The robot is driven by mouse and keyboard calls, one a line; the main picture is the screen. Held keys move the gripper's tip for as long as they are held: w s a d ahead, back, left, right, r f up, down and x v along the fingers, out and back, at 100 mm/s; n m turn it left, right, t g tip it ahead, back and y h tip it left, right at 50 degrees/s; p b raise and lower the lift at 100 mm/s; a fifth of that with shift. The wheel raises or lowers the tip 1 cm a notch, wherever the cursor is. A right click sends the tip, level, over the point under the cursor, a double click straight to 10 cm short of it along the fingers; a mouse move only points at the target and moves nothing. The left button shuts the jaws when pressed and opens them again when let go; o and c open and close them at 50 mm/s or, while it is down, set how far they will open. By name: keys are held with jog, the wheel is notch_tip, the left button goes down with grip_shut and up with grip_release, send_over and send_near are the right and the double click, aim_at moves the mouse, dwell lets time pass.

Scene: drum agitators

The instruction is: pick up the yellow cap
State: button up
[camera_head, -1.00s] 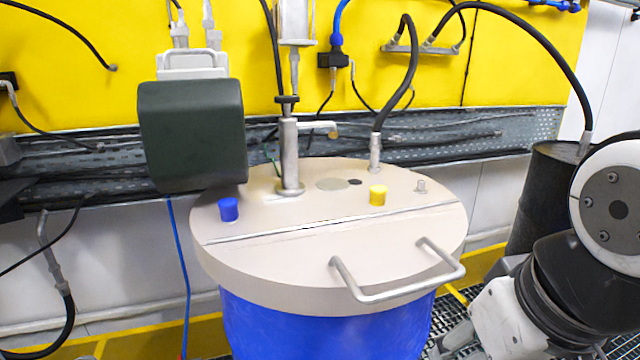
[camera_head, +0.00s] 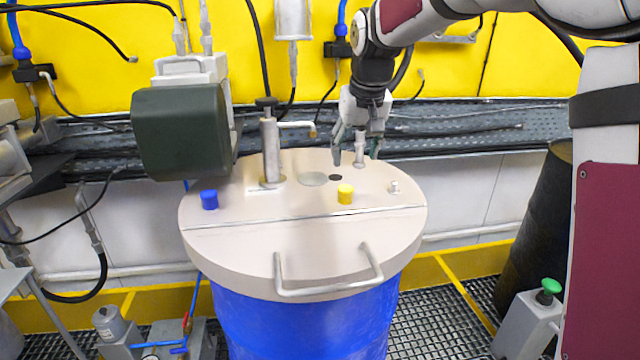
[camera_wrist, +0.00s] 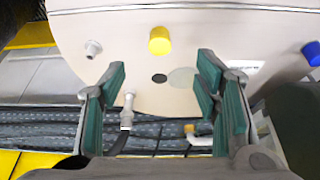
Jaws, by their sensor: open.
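The yellow cap (camera_head: 345,194) stands upright on the beige lid (camera_head: 230,232) of the blue drum (camera_head: 300,325), right of the lid's middle. It also shows in the wrist view (camera_wrist: 159,41), beyond my fingertips and between their lines. My gripper (camera_head: 356,160) is open and empty, over the far part of the lid, behind the cap and apart from it. In the wrist view its green-padded fingers (camera_wrist: 160,72) are spread wide, with the lid's dark hole (camera_wrist: 159,78) between them.
A blue cap (camera_head: 209,199) stands at the lid's left. A metal post with a spout (camera_head: 270,150) and a dark green motor housing (camera_head: 180,132) stand left of my gripper. A small metal fitting (camera_head: 394,187) is right of the yellow cap. A handle (camera_head: 330,288) rises at the front.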

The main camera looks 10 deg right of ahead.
aim_at(346, 188)
jog(key=x, duration=0.3)
jog(key=w+p+x, duration=0.1)
jog(key=x, duration=0.5)
jog(key=shift+w, duration=0.2)
jog(key=shift+p+x, duration=0.9)
jog(key=shift+x, duration=1.7)
jog(key=shift+w+r, duration=0.15)
jog(key=shift+w, duration=0.05)
jog(key=c, duration=0.9)
